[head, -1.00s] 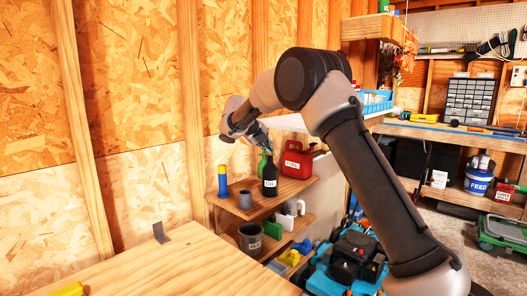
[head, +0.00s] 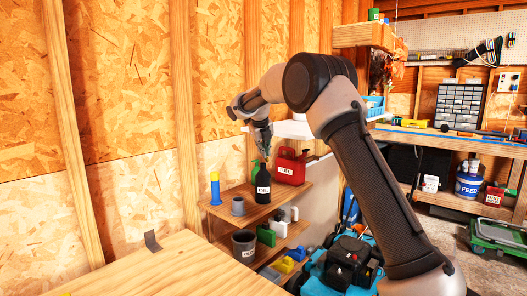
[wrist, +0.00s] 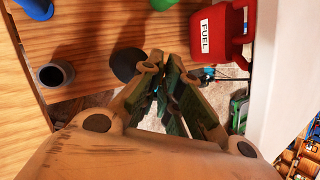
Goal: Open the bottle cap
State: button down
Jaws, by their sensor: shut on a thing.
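The black bottle (head: 263,188) with a white label stands upright on the upper shelf (head: 228,214), between a green object and the red fuel can. In the wrist view, a dark rounded shape left of the fingertips looks like the bottle (wrist: 124,64). My gripper (head: 263,150) points down just above the bottle top; its fingertips (wrist: 164,62) are nearly together. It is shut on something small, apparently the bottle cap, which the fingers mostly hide. I cannot tell whether the cap still touches the bottle neck.
The red fuel can (head: 291,166) stands close on the right. A grey cup (head: 238,206) and a blue cylinder with a yellow top (head: 215,189) stand on the left. A teal mower (head: 345,262) stands below right.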

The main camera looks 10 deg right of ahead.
jog(key=shift+f, duration=0.1)
jog(key=c, duration=1.6)
grip_release()
jog(key=v, duration=1.2)
